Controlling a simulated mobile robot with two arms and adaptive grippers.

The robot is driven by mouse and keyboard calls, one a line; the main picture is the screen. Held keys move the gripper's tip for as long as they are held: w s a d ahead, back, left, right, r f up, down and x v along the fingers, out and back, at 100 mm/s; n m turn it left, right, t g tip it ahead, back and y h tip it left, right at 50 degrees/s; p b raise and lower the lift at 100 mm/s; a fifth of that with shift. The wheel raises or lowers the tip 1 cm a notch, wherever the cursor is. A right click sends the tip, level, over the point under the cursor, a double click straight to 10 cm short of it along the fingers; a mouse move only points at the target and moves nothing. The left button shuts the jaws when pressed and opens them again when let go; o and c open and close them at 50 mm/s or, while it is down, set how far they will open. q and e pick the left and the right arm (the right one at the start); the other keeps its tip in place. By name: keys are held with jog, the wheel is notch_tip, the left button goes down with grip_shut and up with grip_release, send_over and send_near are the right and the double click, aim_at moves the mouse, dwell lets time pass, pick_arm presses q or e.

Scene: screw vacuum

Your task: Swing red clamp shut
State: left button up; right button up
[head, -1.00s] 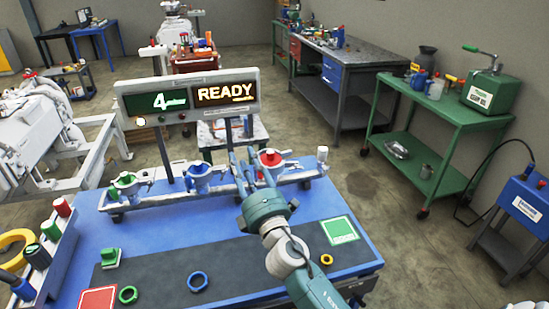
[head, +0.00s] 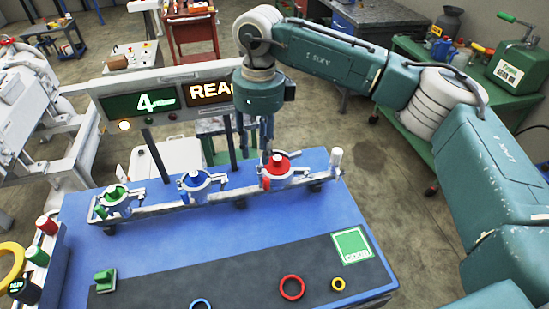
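The red clamp (head: 277,166) is the rightmost of three clamp stations on the rail at the back of the blue table (head: 215,235). It has a red top on a grey-blue body, with a light metal arm at its right. My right gripper (head: 266,152) points down just above and behind the red clamp's left side. Its fingers look close together, partly overlapping in this view; their gap and any contact with the clamp are unclear. The blue clamp (head: 195,181) and green clamp (head: 115,194) stand to the left. My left gripper is not in view.
A display panel (head: 150,103) reading 4 stands behind the rail; my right arm covers part of its READY sign. A white-capped post (head: 336,160) stands right of the red clamp.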

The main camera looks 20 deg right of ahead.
jog(key=d, duration=0.2)
jog(key=p, duration=0.2)
send_over(265, 178)
notch_tip(265, 178, down, 4)
jog(key=shift+s+d+r+h, duration=0.1)
jog(key=shift+r+h, duration=0.15)
jog(key=shift+h, duration=0.05)
notch_tip(265, 178, down, 5)
jog(key=shift+f+p, duration=0.2)
jog(key=shift+p, duration=0.7)
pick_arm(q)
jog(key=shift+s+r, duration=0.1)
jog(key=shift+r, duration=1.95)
pick_arm(e)
jog(key=shift+f, duration=0.45)
jog(key=shift+c, duration=0.3)
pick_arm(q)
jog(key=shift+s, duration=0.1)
pick_arm(e)
grip_shut()
